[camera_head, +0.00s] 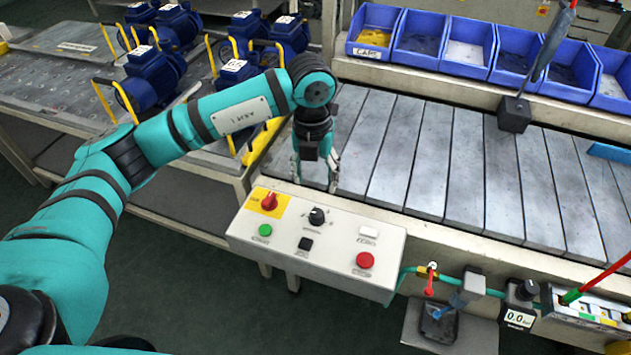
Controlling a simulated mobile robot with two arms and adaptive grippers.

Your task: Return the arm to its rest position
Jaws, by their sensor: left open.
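My left arm, teal with black bands, comes in from the left and reaches toward the picture's middle. Its gripper (316,172) points down, open and empty, just behind the control panel (330,243) and at the left end of the slatted conveyor (430,165). Whether its fingertips touch anything is hard to tell. My right gripper is not in view.
Blue pumps (150,80) with yellow handles stand on the left table (50,100). Blue bins (419,38) line the conveyor's back. A dark block (514,113) with a rod stands on the slats. The panel has a red knob (269,200) and a red button (365,260).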

